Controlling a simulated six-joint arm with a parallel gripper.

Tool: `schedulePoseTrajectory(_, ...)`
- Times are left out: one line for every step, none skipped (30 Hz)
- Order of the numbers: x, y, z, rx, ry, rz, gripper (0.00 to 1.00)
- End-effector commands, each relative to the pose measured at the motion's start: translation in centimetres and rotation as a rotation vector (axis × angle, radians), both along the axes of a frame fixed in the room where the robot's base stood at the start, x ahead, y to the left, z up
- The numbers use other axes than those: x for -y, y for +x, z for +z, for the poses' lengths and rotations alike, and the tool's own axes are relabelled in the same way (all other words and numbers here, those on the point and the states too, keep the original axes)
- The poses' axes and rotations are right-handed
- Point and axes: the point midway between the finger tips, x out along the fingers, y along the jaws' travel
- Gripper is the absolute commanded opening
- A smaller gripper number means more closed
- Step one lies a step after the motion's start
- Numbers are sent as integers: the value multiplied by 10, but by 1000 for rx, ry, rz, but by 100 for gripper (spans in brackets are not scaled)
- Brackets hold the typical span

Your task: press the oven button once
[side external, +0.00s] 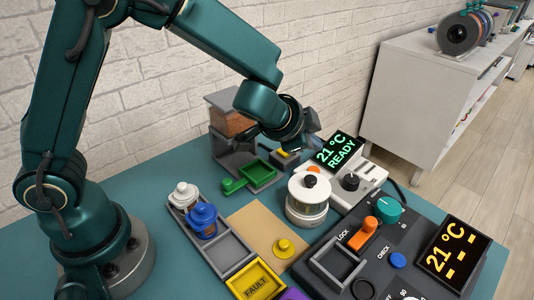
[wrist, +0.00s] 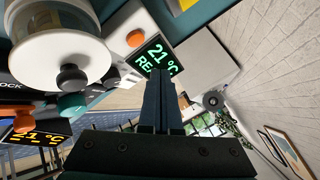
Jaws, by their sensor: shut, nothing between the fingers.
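A pale unit (side external: 368,182) carries a tilted display (side external: 336,150) with green text, "21 °C READY", a black knob (side external: 350,182) and an orange button (side external: 313,170). In the wrist view the orange button (wrist: 135,38) is beside the display (wrist: 152,55). A dark panel (side external: 330,232) has a blue button (side external: 397,260) and a display with orange digits (side external: 455,252). No label names the oven, so I cannot tell which button is its own. My gripper (wrist: 162,78) is shut and empty, apart from the orange button; its tips are hard to make out in the side view.
An orange lever (side external: 362,234) and teal knob (side external: 389,209) rise from the panel. A hopper (side external: 230,120) stands behind.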

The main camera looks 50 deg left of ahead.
Motion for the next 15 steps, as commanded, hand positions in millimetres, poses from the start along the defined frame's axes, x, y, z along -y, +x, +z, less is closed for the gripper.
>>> schedulePoseTrajectory(1, -1, -7, -5, 2, -5, 0)
schedulePoseTrajectory(1, -1, -10, -5, 1, -6, 0)
schedulePoseTrajectory(1, -1, -15, -6, 2, -4, 0)
schedulePoseTrajectory(0, -1, -17, -6, 3, -3, 0)
schedulePoseTrajectory(0, -1, -20, -5, 3, -3, 0)
schedulePoseTrajectory(0, -1, -23, -5, 3, -2, 0)
schedulePoseTrajectory(0, -1, -25, -5, 3, -2, 0)
schedulePoseTrajectory(0, -1, -27, -5, 3, -1, 0)
schedulePoseTrajectory(0, -1, -29, -4, 2, -2, 0)
schedulePoseTrajectory(0, -1, -31, -3, 1, -1, 0)
schedulePoseTrajectory(0, -1, -32, -3, 0, -1, 0)
schedulePoseTrajectory(0, -1, -33, -2, 1, -2, 0)
schedulePoseTrajectory(0, -1, -34, -2, 0, -1, 0)
schedulePoseTrajectory(0, 0, -35, -1, -1, -1, 0)
schedulePoseTrajectory(0, 0, -35, -1, -1, -1, 0)
